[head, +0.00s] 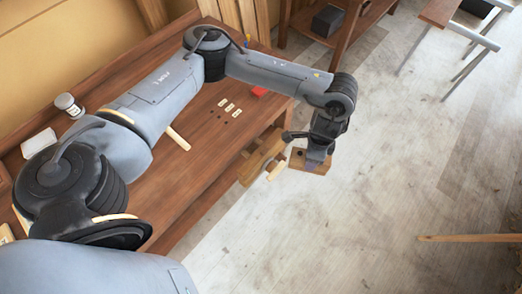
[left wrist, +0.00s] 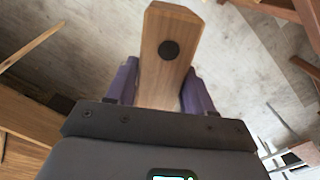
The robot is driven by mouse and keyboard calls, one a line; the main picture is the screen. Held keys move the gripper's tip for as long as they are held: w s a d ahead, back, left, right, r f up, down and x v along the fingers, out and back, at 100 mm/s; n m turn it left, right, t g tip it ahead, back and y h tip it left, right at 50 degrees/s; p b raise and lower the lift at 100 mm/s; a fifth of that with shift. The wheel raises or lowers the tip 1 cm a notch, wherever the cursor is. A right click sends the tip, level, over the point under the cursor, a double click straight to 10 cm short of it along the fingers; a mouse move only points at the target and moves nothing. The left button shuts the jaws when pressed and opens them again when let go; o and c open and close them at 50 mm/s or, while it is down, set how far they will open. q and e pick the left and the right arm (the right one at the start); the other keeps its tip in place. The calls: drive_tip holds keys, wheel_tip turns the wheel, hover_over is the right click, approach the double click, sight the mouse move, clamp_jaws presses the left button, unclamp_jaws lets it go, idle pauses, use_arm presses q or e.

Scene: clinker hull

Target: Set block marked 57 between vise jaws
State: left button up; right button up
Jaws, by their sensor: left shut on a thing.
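My left gripper (head: 318,156) hangs past the front edge of the bench, over the floor side. In the left wrist view its purple fingers (left wrist: 200,95) are shut on a wooden block (left wrist: 166,60) with a dark round spot. The block (head: 308,164) also shows below the gripper in the head view. No number can be read on it. Wooden vise parts (head: 259,160) stand at the bench's front edge, left of the block, with a pale bar (head: 277,171) between them in the picture. The gap between the jaws cannot be made out. My right gripper is out of view.
The wooden bench (head: 203,155) runs diagonally under my left arm. On it are several small pale tags (head: 229,107), a red object (head: 259,90), a pale stick (head: 178,138) and a jar (head: 68,104). The floor (head: 400,170) to the right is largely open.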

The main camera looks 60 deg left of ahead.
use_arm(q)
drive_tip(key=m, duration=0.2)
drive_tip(key=w+m, duration=0.1)
drive_tip(key=m, duration=0.1)
drive_tip(key=shift+a, duration=0.2)
drive_tip(key=m, duration=0.2)
drive_tip(key=w+m, duration=0.1)
drive_tip(key=shift+a+m, duration=0.35)
drive_tip(key=shift+m, duration=0.05)
drive_tip(key=s+a+f+m+b, duration=0.2)
drive_tip(key=a+f+m+b, duration=0.1)
drive_tip(key=a+f+m, duration=0.2)
drive_tip(key=s+a+f+m+b, duration=0.2)
drive_tip(key=a+f+m, duration=0.3)
drive_tip(key=a+f, duration=0.3)
drive_tip(key=s+a+f+m+b, duration=0.2)
drive_tip(key=a+f+m+b, duration=0.2)
drive_tip(key=a+f, duration=0.3)
drive_tip(key=shift+s+a+m, duration=0.2)
drive_tip(key=shift+a+m, duration=0.5)
drive_tip(key=a+f, duration=0.5)
drive_tip(key=f, duration=0.1)
drive_tip(key=shift+s+a+f+b, duration=0.15)
drive_tip(key=shift+a+f+b, duration=0.05)
drive_tip(key=shift+f+b, duration=0.15)
